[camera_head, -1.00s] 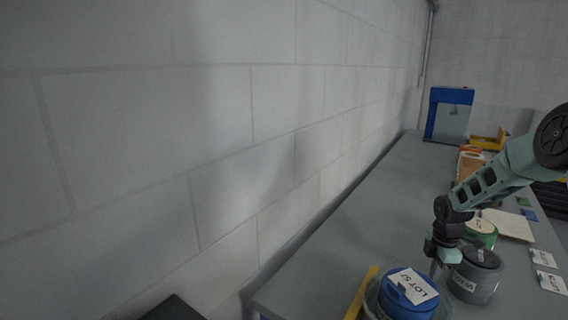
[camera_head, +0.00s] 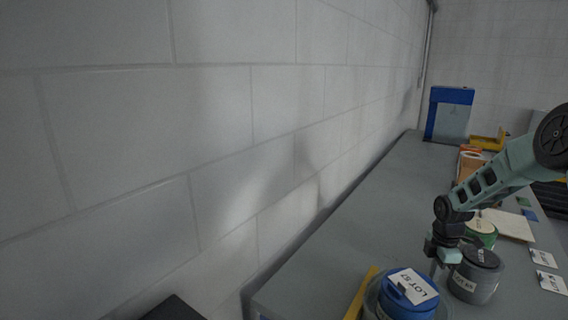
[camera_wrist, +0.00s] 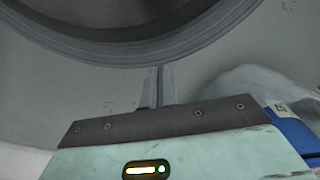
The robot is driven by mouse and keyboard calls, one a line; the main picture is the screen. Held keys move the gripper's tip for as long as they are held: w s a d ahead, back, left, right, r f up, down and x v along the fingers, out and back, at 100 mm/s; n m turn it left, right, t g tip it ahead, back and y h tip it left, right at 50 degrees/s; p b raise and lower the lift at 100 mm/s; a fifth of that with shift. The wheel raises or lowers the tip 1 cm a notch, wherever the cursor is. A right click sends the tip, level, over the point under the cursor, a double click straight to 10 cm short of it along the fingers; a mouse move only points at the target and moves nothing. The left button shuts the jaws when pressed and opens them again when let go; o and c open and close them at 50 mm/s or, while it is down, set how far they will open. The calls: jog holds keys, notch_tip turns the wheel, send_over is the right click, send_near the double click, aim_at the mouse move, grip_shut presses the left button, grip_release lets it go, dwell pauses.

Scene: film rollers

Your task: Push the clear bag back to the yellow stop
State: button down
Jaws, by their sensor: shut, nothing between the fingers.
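A blue round item with a white label reading LOT 57 (camera_head: 408,290) stands at the near end of the bench. A clear, greyish wrapping, apparently the clear bag (camera_head: 372,304), surrounds it. The yellow stop (camera_head: 361,295) is a strip just left of the bag. My gripper (camera_head: 436,268) is shut and empty, pointing down between the blue item and a dark grey round container (camera_head: 474,277). In the wrist view my shut fingers (camera_wrist: 160,78) show at centre. A pale translucent shape (camera_wrist: 250,82) lies right of them, with blue beside it. Whether the fingers touch anything is unclear.
A green round container (camera_head: 480,233) stands behind the dark one. White cards (camera_head: 543,257) lie to the right. A blue box (camera_head: 449,114) and a yellow item (camera_head: 488,142) stand at the far end. The wall runs along the left; the bench (camera_head: 385,210) is clear beside it.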

jog(key=shift+s+a, duration=0.1)
jog(key=shift+s+a+p, duration=0.25)
jog(key=shift+s+a, duration=0.95)
jog(key=shift+a, duration=0.2)
jog(key=shift+s+a+p, duration=0.2)
jog(key=shift+s+a, duration=0.95)
jog(key=shift+a, duration=0.2)
jog(key=shift+w+d+p, duration=0.3)
jog(key=shift+w+d, duration=1.05)
jog(key=shift+d, duration=0.2)
